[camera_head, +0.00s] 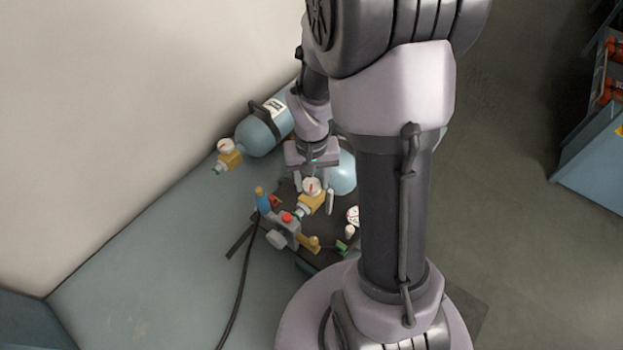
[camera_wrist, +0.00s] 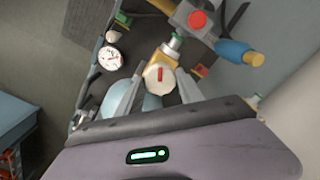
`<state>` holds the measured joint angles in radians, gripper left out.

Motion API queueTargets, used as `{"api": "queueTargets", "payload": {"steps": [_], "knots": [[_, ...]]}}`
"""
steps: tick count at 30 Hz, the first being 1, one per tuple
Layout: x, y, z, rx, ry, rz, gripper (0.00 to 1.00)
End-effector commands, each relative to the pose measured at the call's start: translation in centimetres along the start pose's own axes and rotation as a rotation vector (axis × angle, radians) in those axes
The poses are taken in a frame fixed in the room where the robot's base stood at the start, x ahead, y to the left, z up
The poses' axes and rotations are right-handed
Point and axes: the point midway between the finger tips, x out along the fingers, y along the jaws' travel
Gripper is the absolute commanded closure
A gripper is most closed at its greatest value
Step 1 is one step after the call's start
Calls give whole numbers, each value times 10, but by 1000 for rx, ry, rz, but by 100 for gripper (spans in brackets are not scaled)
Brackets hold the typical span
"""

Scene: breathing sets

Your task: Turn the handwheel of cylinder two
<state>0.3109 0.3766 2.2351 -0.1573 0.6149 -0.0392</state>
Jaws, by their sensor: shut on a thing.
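A light blue cylinder (camera_head: 342,174) lies on the dark backplate, partly hidden by my arm. In the wrist view this handwheel (camera_wrist: 159,76) sits between the two grey fingers of my gripper (camera_wrist: 157,88). My gripper (camera_head: 314,192) is shut on the handwheel, one finger on each side. The cylinder's number does not show.
Another blue cylinder (camera_head: 261,132) with a strap, label and brass valve (camera_head: 229,157) lies farther left. A grey block with a red button (camera_head: 287,217), a blue-bodied fitting (camera_head: 264,202) and a gauge (camera_head: 352,215) stand close by. A black hose (camera_head: 237,293) runs across the bench.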

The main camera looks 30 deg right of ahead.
Motion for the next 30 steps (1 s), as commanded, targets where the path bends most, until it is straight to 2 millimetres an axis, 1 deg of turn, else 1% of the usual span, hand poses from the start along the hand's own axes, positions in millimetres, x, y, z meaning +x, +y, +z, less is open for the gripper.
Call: {"api": "queueTargets", "payload": {"steps": [9, 15, 21, 30], "knots": [[-1, 0, 0, -271, 1, 0, 97], [-1, 0, -1, -400, 2, 0, 97], [-1, 0, -1, -486, 3, 0, 97], [-1, 0, -1, -536, 3, 1, 97]]}}
